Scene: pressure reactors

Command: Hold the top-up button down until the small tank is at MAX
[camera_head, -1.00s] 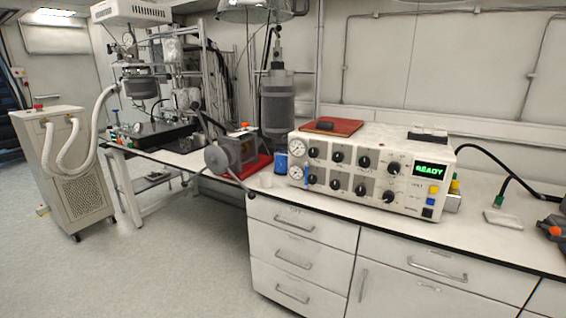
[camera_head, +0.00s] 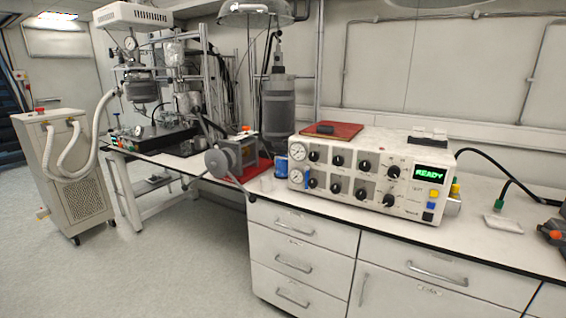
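A cream control box (camera_head: 350,208) stands on the bench, with two rows of black knobs, gauges on its left and a green display (camera_head: 430,173) reading READY. Below the display are a yellow button (camera_head: 434,193), a blue button (camera_head: 431,205) and a black one (camera_head: 428,216). I cannot tell which, if any, is the top-up button. I cannot pick out the small tank or a MAX mark for certain; a small blue-marked container (camera_head: 281,168) stands left of the box. Neither of my grippers is in view.
The bench (camera_head: 480,245) has drawers below. A grey motor-like device (camera_head: 228,157) sits left of the box, before a tall grey cylinder (camera_head: 279,105). A wheeled cabinet (camera_head: 70,180) with hoses stands at left. A dark and orange object (camera_head: 555,233) lies at the right edge. Floor in front is clear.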

